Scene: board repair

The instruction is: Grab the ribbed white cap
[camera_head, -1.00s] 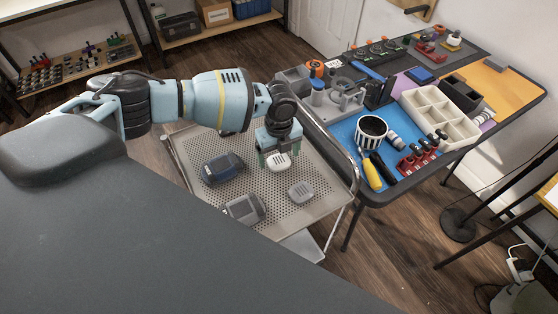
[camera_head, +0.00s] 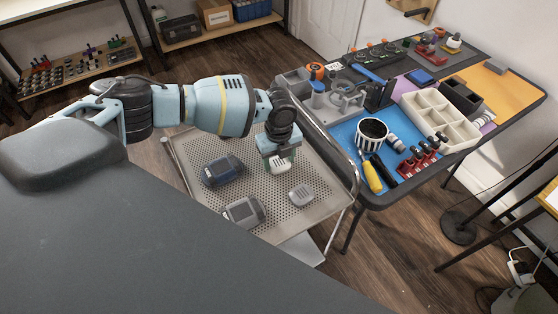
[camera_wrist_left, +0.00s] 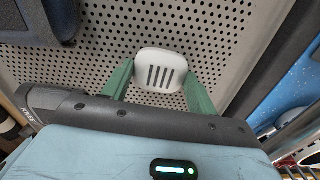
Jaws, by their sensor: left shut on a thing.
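The ribbed white cap (camera_head: 279,167) is at the perforated tray (camera_head: 203,147) of the cart, near the tray's upper right part. It is a small rounded block with dark slots, and in the left wrist view the cap (camera_wrist_left: 161,69) shows slots facing the camera. My left gripper (camera_head: 281,162) reaches down over it, with one green finger on each side, shut on it. In the left wrist view the fingers flank the cap's lower sides. I cannot tell whether the cap touches the tray. My right gripper is not in view.
A similar grey ribbed cap (camera_head: 300,195) lies close by on the tray. A dark blue device (camera_head: 222,170) and a grey device (camera_head: 243,211) lie to the left and below. The workbench with a blue mat (camera_head: 345,134), tools and a white compartment tray (camera_head: 440,116) stands right.

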